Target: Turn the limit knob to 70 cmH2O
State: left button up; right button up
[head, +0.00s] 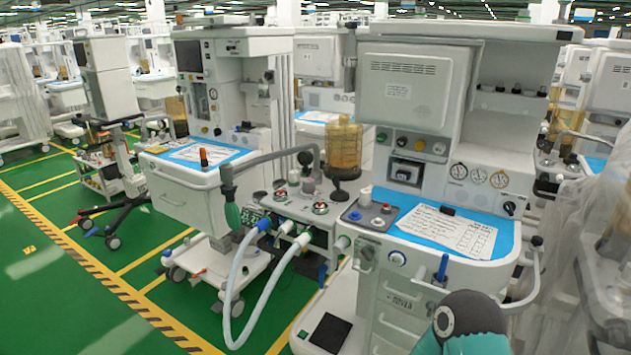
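The near anaesthesia cart (415,180) stands right of centre. Several knobs show on it, and I cannot read which is the limit knob or any cmH2O scale. A dark and teal link of my arm shows at the bottom right. Neither gripper is in view.
Two pale hoses (240,285) loop down from the breathing block. A dark green bag (232,215) hangs beside it. A printed sheet (447,232) lies on the blue worktop mat. Another cart (205,180) stands at left. Green floor (60,300) is free at the front left.

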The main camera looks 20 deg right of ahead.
aim_at(309, 183)
jog(key=i, duration=0.95)
jog(key=u, duration=0.05)
